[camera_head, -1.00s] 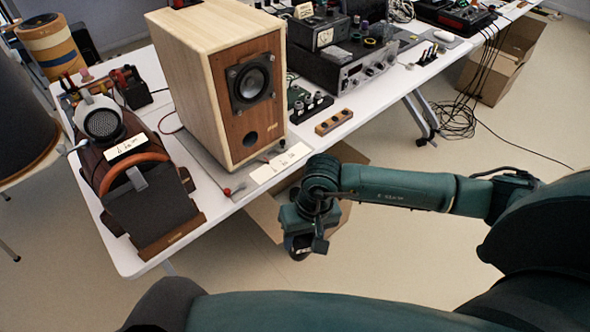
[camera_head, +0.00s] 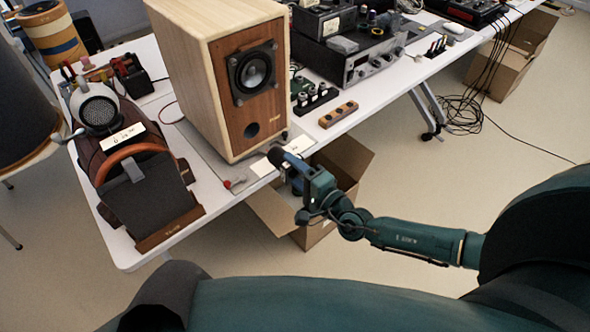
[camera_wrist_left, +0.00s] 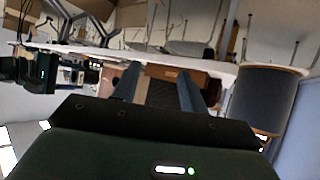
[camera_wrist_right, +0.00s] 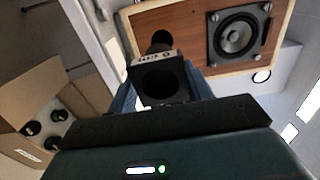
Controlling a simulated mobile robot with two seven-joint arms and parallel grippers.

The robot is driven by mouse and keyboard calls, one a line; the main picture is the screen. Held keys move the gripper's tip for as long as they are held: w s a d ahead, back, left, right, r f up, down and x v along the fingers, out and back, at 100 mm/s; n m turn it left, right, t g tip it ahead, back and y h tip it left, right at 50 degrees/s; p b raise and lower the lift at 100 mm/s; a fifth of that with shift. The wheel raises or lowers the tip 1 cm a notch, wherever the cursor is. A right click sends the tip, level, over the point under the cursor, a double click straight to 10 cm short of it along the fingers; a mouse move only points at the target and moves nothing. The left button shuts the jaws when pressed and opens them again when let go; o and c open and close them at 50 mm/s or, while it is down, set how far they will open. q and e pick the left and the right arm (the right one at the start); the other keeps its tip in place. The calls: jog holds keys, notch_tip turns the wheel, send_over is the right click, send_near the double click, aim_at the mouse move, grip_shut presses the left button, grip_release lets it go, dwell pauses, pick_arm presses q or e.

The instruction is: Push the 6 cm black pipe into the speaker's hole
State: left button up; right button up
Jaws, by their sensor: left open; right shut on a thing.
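The wooden speaker (camera_head: 222,80) stands near the table's front edge, its brown front panel facing right. Its round hole (camera_head: 251,130) is below the driver cone and shows dark in the right wrist view (camera_wrist_right: 161,37). My right gripper (camera_head: 290,162) is shut on the black pipe (camera_head: 275,156), in front of and below the hole. In the right wrist view, the pipe (camera_wrist_right: 160,82) has a pale label on its rim and sits between the fingers, pointing toward the panel, apart from the hole. My left gripper (camera_wrist_left: 157,85) is open and empty in the left wrist view.
A wooden block with holes (camera_head: 338,114) lies right of the speaker. An open cardboard box (camera_head: 345,155) stands on the floor below my right gripper.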

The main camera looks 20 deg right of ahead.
aim_at(272, 149)
jog(key=shift+w+d, duration=0.15)
jog(key=shift+w, duration=0.15)
jog(key=shift+b+x, duration=0.35)
jog(key=shift+x, duration=0.6)
jog(key=shift+b+x, duration=0.3)
jog(key=shift+x, duration=0.75)
jog(key=shift+b+x, duration=0.45)
jog(key=shift+x, duration=0.85)
jog(key=shift+b+x, duration=0.35)
jog(key=shift+x, duration=0.6)
pick_arm(q)
jog(key=shift+w+d+f+h, duration=0.1)
jog(key=shift+d+f+h, duration=0.2)
jog(key=shift+d, duration=0.15)
pick_arm(e)
jog(key=shift+w+r, duration=0.1)
pick_arm(q)
jog(key=shift+f, duration=0.15)
pick_arm(e)
jog(key=shift+w, duration=0.1)
pick_arm(q)
jog(key=shift+d+f, duration=0.1)
jog(key=shift+f, duration=0.05)
pick_arm(e)
jog(key=shift+w, duration=0.45)
